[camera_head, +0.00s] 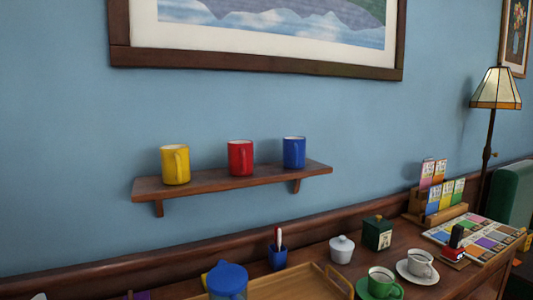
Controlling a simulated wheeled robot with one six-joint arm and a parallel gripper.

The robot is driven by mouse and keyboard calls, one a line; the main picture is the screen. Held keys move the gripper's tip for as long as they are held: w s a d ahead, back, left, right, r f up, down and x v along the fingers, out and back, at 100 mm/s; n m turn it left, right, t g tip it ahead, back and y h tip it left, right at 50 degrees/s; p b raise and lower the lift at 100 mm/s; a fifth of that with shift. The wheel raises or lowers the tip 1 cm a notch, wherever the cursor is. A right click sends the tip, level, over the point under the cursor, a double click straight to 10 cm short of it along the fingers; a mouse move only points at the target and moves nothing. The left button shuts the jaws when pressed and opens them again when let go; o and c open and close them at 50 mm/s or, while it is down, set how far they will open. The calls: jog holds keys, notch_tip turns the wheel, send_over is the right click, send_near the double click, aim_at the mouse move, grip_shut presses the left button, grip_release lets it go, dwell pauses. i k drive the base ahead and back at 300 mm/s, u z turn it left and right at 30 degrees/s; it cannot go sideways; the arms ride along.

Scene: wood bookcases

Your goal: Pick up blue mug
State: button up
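The blue mug (294,153) stands upright at the right part of a wooden wall shelf (215,182). Its handle shows on its near left side. A red mug (240,158) stands to its left, apart from it. A yellow mug (175,165) stands farther left on the same shelf. My gripper is not in this view.
Below the shelf is a wooden cabinet top with a tray (312,282), a blue-lidded container (227,280), a blue pen cup (277,257), a white lidded pot (342,249), a green cup (380,283) and a white cup (420,263). A framed picture (260,60) hangs above the shelf.

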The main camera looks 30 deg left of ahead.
aim_at(295, 154)
jog(key=u, duration=0.75)
jog(key=i, duration=0.8)
jog(key=u, duration=0.75)
